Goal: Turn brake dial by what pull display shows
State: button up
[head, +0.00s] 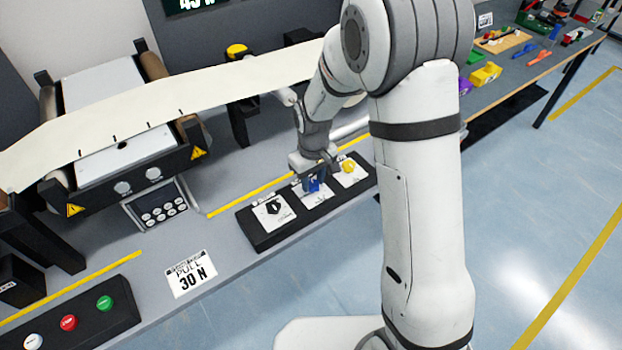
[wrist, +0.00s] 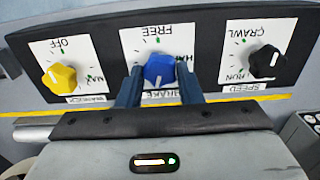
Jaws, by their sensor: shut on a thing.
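The blue brake dial (wrist: 159,71) sits on a white plate marked FREE and BRAKE, with another word partly hidden by a finger. My gripper (wrist: 161,75) has one finger on each side of this dial and is shut on it. In the head view my gripper (head: 314,174) reaches down to the blue dial (head: 313,186), the middle one on the black panel (head: 262,240). A dark display (head: 205,5) at the top edge is cut off; its digits look like 45 N, but not surely. A white card (head: 191,275) on the bench reads PULL 30 N.
A yellow dial (wrist: 60,77) and a black speed dial (wrist: 267,62) flank the blue one closely. A cream web (head: 190,95) runs over rollers behind. A button box (head: 75,320) and a keypad (head: 160,204) stand to the left.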

jog(key=shift+s+f, duration=0.1)
jog(key=shift+f, duration=0.05)
jog(key=m+b, duration=0.2)
jog(key=m, duration=0.3)
jog(key=m+b, duration=0.2)
jog(key=m, duration=0.3)
jog(key=shift+m, duration=0.4)
dwell(0.4)
jog(key=o, duration=1)
jog(key=shift+c, duration=0.2)
